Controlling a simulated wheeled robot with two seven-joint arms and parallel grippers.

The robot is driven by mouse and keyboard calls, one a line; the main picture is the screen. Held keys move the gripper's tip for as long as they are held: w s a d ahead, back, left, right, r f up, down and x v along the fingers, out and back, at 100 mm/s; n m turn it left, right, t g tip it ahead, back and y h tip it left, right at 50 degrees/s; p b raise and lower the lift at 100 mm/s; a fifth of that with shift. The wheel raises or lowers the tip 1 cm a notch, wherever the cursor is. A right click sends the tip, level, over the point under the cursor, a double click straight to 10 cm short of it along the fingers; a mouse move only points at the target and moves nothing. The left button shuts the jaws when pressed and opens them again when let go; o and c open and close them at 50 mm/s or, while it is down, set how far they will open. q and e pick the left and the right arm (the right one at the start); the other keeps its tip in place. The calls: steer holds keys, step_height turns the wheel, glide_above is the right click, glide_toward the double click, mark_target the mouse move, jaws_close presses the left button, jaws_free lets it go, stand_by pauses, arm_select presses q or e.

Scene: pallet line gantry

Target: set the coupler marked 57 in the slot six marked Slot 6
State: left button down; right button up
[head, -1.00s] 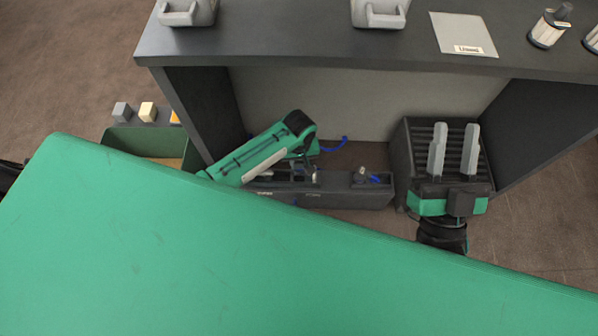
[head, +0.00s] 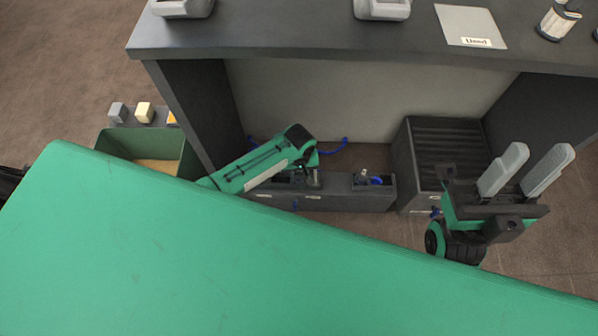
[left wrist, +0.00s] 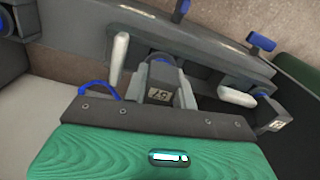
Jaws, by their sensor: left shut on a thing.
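The coupler marked 57 (left wrist: 160,94) is a dark block with a blue part on top. In the left wrist view my left gripper (left wrist: 160,88) is shut on it, a grey finger on each side. In the head view my left gripper (head: 313,180) is over the long dark rail (head: 345,196), and its arm hides part of the rail. I cannot tell whether the coupler is seated or lifted. No Slot 6 label is readable. My right gripper (head: 528,170) is open and empty, right of the ribbed dark box (head: 445,140).
Another labelled coupler (left wrist: 272,125) is at the right in the left wrist view. A blue-marked fitting (head: 376,181) is at the rail's right end. The dark bench (head: 330,40) stands over the rail. A green bin (head: 120,145) is at left.

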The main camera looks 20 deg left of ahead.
arm_select(q)
steer(key=shift+f, duration=0.1)
steer(key=c, duration=1.1)
jaws_free()
steer(key=shift+c, duration=0.2)
